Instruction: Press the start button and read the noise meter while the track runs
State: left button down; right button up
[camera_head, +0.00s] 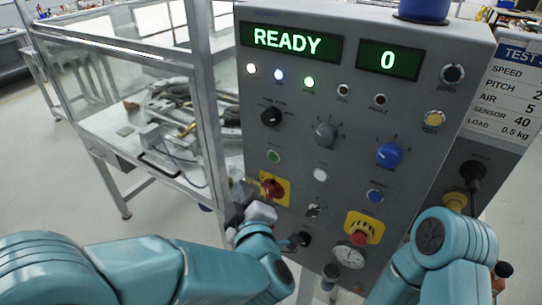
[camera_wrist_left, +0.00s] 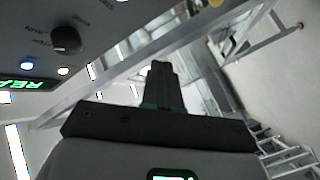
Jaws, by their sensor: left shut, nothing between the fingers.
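The grey control panel (camera_head: 315,75) fills the middle of the head view. Its green displays read READY (camera_head: 287,40) and 0 (camera_head: 388,59). A green button (camera_head: 273,156) sits at the left of the panel, with a white button (camera_head: 320,174) to its right; their labels are too small to read. My right gripper is hidden.
A clear-walled enclosure (camera_head: 207,90) with a metal frame and the track inside stands left of the panel. A red emergency button (camera_head: 362,228) on yellow is low on the panel. A test sheet (camera_head: 508,95) is at the right. Open floor (camera_head: 60,190) lies left.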

aim_at(273, 157)
pick_arm(q)
jog(key=shift+w+f, duration=0.1)
jog(key=shift+w, duration=0.05)
jog(key=w+d+p, duration=0.2)
jog(key=w+d, duration=0.3)
jog(key=w, duration=0.2)
dwell(0.4)
dwell(1.9)
jog(key=shift+w+d, duration=0.3)
jog(key=shift+w, duration=0.1)
